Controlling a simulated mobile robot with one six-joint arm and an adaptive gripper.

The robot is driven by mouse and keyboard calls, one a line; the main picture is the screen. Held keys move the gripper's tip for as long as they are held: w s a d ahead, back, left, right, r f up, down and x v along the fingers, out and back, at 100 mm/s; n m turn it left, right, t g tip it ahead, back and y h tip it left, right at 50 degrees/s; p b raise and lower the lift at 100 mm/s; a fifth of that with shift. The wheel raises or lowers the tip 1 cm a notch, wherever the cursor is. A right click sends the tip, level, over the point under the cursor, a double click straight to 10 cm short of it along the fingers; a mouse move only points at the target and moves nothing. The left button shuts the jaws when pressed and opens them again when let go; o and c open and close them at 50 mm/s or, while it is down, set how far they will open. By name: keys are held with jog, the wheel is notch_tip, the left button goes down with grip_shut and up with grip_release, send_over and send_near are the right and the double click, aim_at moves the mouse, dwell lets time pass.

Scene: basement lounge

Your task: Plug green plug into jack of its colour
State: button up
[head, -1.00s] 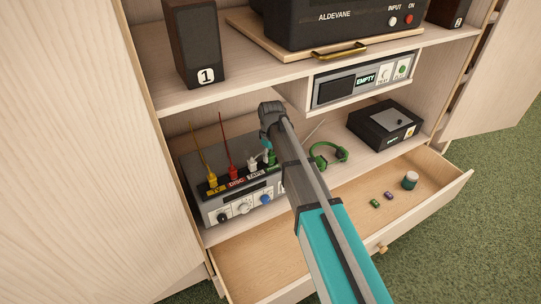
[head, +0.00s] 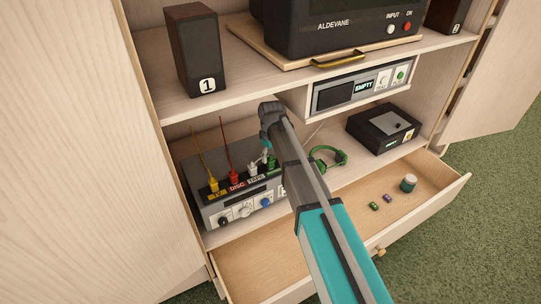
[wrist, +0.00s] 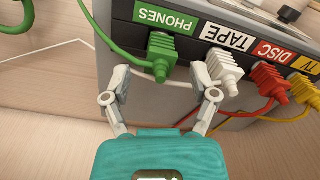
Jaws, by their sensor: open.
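The green plug (wrist: 162,50) sits at the green PHONES jack label (wrist: 166,19) on the grey unit (head: 240,201), and looks seated; its metal tip is not visible. Its green cable runs up and left in the wrist view. My gripper (wrist: 160,88) is open, with one finger on each side of the plug's cable end and visible gaps between them. In the head view the green plug (head: 271,162) is partly hidden by my arm. The green headphones (head: 328,157) lie on the shelf to the right.
White, red (wrist: 268,79) and yellow plugs stand in the TAPE, DISC and TV jacks beside the green one. A black box (head: 384,130) is on the shelf at right. The open drawer (head: 240,268) below holds a jar (head: 408,184) and two small items.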

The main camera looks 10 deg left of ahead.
aim_at(271, 159)
jog(key=shift+r+p, duration=2.45)
jog(key=shift+r, duration=0.3)
